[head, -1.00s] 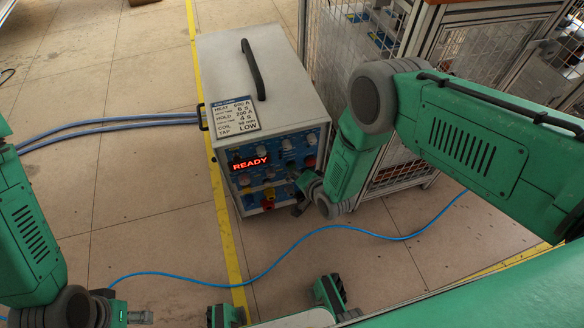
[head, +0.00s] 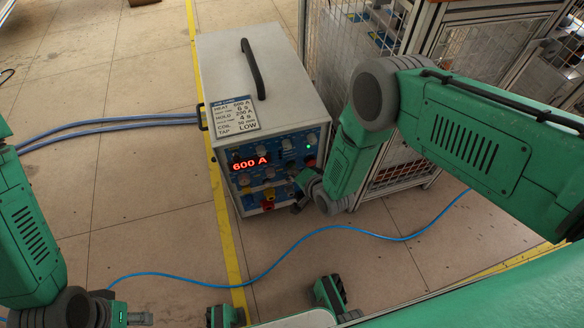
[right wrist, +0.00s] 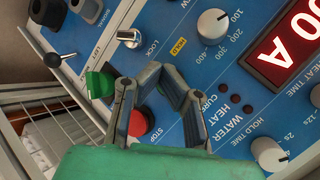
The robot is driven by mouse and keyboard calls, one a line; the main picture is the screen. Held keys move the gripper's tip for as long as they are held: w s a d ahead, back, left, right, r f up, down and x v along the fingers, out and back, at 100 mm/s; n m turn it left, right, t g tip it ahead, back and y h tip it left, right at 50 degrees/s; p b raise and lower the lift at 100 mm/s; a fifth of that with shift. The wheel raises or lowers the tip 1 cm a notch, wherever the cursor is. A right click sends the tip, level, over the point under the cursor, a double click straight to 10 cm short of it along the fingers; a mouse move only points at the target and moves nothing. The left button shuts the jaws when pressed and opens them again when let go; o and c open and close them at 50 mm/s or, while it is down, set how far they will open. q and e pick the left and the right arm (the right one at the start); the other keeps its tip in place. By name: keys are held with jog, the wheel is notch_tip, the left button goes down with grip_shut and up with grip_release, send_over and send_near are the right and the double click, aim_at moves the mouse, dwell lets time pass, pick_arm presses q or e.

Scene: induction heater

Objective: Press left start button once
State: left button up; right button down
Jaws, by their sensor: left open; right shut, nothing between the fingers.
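The heater box (head: 262,75) stands on the floor with its blue control panel facing my side. Its red display (head: 249,163) reads "600 A"; part of it shows in the right wrist view (right wrist: 285,45). In that view a green control (right wrist: 99,84) sits beside the red stop button (right wrist: 142,121); no start label is readable. My right gripper (right wrist: 152,76) is shut and empty in front of the panel, beside the green control; contact cannot be told. In the head view the right gripper (head: 297,190) is at the panel's lower right. My left gripper (head: 138,319) is open, low at the left edge.
A metal mesh cage (head: 340,50) stands close to the heater's right. A blue cable (head: 330,228) crosses the floor in front, and blue hoses (head: 110,127) run left from the heater. A silver switch (right wrist: 130,38) and white knobs (right wrist: 213,23) surround the gripper.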

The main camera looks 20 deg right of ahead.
jog(key=shift+s, duration=0.1)
jog(key=shift+s+p, duration=0.4)
jog(key=shift+s, duration=0.35)
jog(key=shift+s+d+p, duration=0.15)
jog(key=shift+s+p, duration=0.9)
jog(key=shift+s, duration=1.45)
jog(key=shift+r, duration=0.1)
